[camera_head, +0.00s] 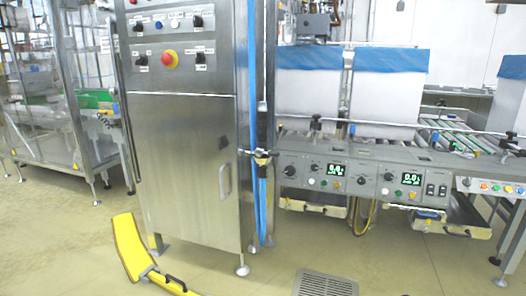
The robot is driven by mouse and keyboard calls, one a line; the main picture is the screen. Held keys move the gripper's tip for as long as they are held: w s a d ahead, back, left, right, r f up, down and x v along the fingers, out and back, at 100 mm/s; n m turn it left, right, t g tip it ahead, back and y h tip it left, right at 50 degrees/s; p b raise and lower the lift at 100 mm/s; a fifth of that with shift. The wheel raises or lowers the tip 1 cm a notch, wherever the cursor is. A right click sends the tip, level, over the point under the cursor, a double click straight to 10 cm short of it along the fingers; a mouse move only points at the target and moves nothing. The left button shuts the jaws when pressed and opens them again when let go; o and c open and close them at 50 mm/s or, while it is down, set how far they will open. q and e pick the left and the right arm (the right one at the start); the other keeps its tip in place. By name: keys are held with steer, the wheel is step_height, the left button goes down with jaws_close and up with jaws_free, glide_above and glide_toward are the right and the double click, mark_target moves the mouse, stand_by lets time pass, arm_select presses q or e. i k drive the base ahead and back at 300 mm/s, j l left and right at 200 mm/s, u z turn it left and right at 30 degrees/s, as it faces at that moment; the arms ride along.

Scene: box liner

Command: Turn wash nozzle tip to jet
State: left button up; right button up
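A blue hose (252,70) hangs down the right side of the steel cabinet (185,160). Neither of my grippers is in view.
A yellow curved tool (132,246) with a black-gripped handle is on the floor before the cabinet. A floor drain (325,284) lies at the front. Right of the hose stands a conveyor machine with a control panel (350,180) and blue-lined boxes (388,88). Open floor lies between.

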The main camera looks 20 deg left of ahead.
mark_target(262, 173)
steer(key=i+l, duration=0.9)
